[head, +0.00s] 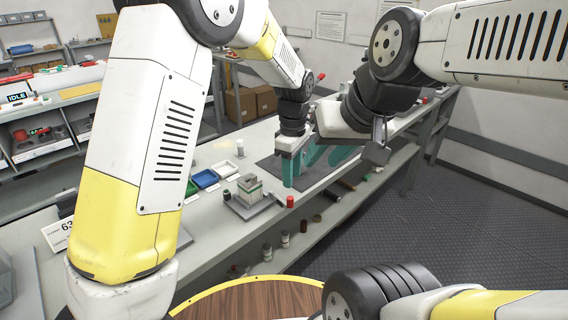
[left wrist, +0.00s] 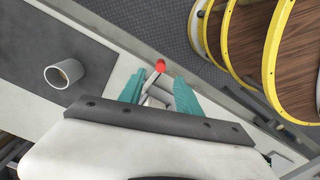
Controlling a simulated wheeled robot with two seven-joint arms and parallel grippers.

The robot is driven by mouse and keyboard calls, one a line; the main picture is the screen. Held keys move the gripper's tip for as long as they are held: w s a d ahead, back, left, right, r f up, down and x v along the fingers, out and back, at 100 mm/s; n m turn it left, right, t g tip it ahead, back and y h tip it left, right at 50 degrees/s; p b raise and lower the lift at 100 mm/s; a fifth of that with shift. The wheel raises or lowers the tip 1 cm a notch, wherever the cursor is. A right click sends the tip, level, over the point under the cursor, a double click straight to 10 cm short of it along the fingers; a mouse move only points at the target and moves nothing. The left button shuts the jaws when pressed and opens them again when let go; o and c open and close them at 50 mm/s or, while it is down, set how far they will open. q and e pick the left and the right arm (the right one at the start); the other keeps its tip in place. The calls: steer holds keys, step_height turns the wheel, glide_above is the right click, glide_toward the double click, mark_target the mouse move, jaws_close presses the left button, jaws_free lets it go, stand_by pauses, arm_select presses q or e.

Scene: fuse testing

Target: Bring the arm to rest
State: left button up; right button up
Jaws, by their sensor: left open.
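My left gripper (head: 299,168) points down over the long grey workbench (head: 215,235), its teal fingers spread. In the left wrist view its two fingers (left wrist: 158,94) are apart. A pale piece shows in the gap, beyond the fingers; I see no contact with it. A red cap (left wrist: 160,66) lies past the fingertips near the bench edge; a red cap also shows in the head view (head: 290,201). My right arm (head: 500,48) reaches in from the upper right; its hand (head: 345,118) is over the far part of the bench, its fingers partly hidden and unclear.
A grey block fixture (head: 249,190) stands near the left gripper, with blue (head: 204,178) and green trays beside it. A white hollow tube (left wrist: 62,74) stands on a dark mat. Small containers sit on the lower shelf. A round wooden top (head: 250,300) is in front; floor at right is clear.

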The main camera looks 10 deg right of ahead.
arm_select(q)
steer(key=s+a+r+m+t+h, duration=0.1)
steer(key=s+a+r+m, duration=0.2)
steer(key=a+r, duration=0.45)
steer(key=s+a+r+m+t+h, duration=0.2)
steer(key=s+a+r, duration=0.1)
steer(key=a+r, duration=0.4)
steer(key=s+a+r+m+t, duration=0.2)
steer(key=s+a+m, duration=0.4)
steer(key=s+a, duration=0.5)
steer(key=shift+s+a+r+t+y, duration=0.25)
steer(key=shift+s+t+y, duration=0.25)
steer(key=shift+s, duration=0.4)
